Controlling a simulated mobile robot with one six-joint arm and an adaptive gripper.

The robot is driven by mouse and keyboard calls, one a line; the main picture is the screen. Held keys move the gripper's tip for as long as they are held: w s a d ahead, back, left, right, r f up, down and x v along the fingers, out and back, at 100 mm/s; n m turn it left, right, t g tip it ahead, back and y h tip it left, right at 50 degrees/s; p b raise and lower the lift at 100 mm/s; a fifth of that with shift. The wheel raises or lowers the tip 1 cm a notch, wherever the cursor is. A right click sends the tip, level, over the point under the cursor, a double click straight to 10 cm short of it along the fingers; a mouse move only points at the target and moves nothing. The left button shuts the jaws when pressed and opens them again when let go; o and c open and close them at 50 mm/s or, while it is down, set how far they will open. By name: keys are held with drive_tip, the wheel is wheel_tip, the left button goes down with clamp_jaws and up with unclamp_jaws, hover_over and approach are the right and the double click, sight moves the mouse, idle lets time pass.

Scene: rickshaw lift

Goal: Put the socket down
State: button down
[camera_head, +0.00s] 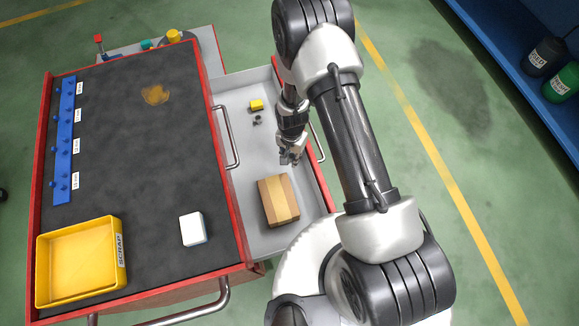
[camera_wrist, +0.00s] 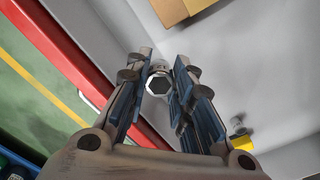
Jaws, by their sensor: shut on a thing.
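In the wrist view a metallic socket (camera_wrist: 158,84) with a hexagonal opening sits between the fingers of my gripper (camera_wrist: 160,95). The gripper is shut on it. The socket is too small or hidden to make out there. I cannot tell how far the socket is above the drawer floor. The blue rail (camera_head: 64,140) with several pegs and white size labels lies along the left of the dark cart top (camera_head: 140,150).
The drawer holds a wooden block (camera_head: 278,201), a yellow block (camera_head: 256,105) and a small dark part (camera_head: 257,120). A yellow scrap bin (camera_head: 80,262) and a white block (camera_head: 192,229) stand on the cart top. The top's middle is clear. Red drawer edges border my arm.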

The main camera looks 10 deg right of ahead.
sight(291, 170)
wheel_tip(291, 170, down, 8)
drive_tip(key=shift+f+b, duration=0.25)
drive_tip(key=shift+b, duration=0.75)
drive_tip(key=shift+f, duration=0.2)
drive_tip(key=c, duration=1.4)
unclamp_jaws()
drive_tip(key=shift+r, duration=0.1)
